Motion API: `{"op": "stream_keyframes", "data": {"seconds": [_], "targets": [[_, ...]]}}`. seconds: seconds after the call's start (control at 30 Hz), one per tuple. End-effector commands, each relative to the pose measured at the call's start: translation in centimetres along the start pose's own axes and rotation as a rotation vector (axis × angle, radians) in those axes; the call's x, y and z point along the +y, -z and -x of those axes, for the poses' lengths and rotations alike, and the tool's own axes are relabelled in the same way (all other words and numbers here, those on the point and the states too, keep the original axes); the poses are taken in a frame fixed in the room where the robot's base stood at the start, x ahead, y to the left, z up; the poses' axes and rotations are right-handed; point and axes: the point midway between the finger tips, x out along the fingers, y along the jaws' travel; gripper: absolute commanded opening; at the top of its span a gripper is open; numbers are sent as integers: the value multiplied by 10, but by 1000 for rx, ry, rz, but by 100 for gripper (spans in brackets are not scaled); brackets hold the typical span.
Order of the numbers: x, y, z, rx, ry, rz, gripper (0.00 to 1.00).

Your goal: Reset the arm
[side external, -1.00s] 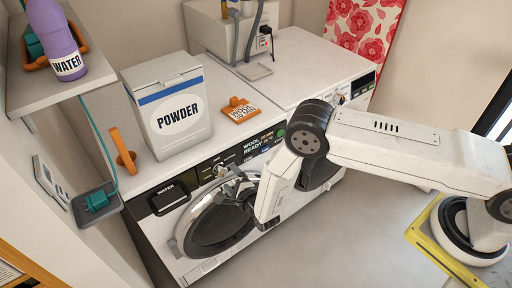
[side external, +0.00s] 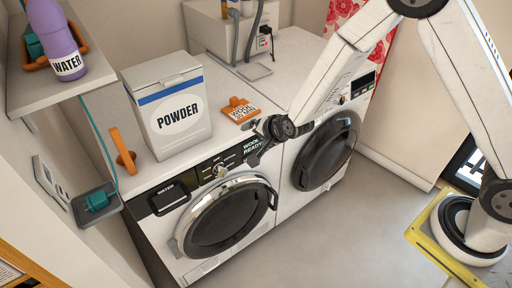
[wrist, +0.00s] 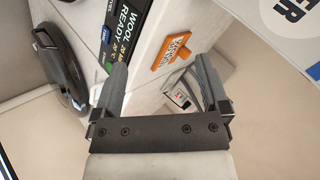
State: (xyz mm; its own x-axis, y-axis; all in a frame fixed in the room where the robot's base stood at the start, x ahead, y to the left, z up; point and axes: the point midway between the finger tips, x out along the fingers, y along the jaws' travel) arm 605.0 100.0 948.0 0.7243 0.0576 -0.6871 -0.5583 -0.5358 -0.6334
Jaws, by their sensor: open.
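My gripper (side external: 258,154) hangs at the end of my raised arm in the side view, in front of the left machine's control panel near its right end. In the wrist view my gripper (wrist: 162,72) has its two fingers wide apart with nothing held between them. The display reading WOOL READY (wrist: 125,35) and an orange tag (wrist: 172,50) show beyond the fingers. The same tag (side external: 239,110) lies on top of the left machine. Part of the display is hidden behind my gripper in the side view.
The left washing machine (side external: 165,238) and right machine (side external: 303,205) stand side by side, doors apparently shut. A POWDER box (side external: 176,118) and orange handle (side external: 122,150) are on the left top. A purple WATER bottle (side external: 57,38) sits on the shelf. The floor (side external: 350,245) in front is clear.

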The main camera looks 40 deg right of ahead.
Motion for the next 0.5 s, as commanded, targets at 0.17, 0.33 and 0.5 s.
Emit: {"op": "stream_keyframes", "data": {"seconds": [0.17, 0.33, 0.5], "targets": [[12, 15, 41, -69, -83, 189, 95], [30, 25, 81, -149, -157, 372, 95], [53, 30, 122, -241, -223, 555, 95]]}}
